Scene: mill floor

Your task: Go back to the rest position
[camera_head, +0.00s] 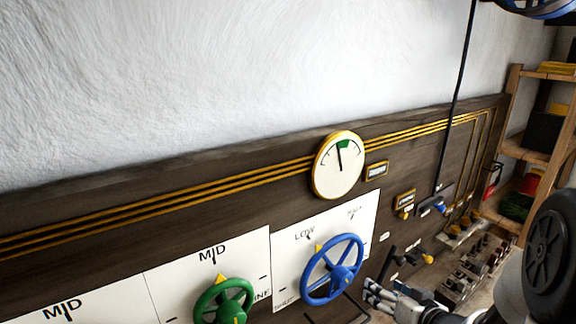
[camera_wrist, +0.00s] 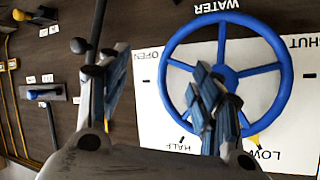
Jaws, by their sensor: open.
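In that view the right finger overlaps the blue handwheel (camera_wrist: 177,43), which sits on a white panel (camera_wrist: 160,125) marked WATER, OPEN, HALF, LOW and SHUT. Whether the finger touches the wheel I cannot tell. In the head view my gripper (camera_head: 372,297) is at the lower right, beside the blue handwheel (camera_head: 313,283), whose yellow pointer is near LOW. A green handwheel (camera_head: 243,290) is to its left, with its yellow pointer near MID.
A round gauge (camera_head: 328,178) with a green band is on the dark wooden board (camera_head: 270,220). Levers (camera_head: 436,203) and switches (camera_head: 470,275) project right of the wheels. A wooden shelf (camera_head: 525,155) stands at the far right. The white wall above is clear.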

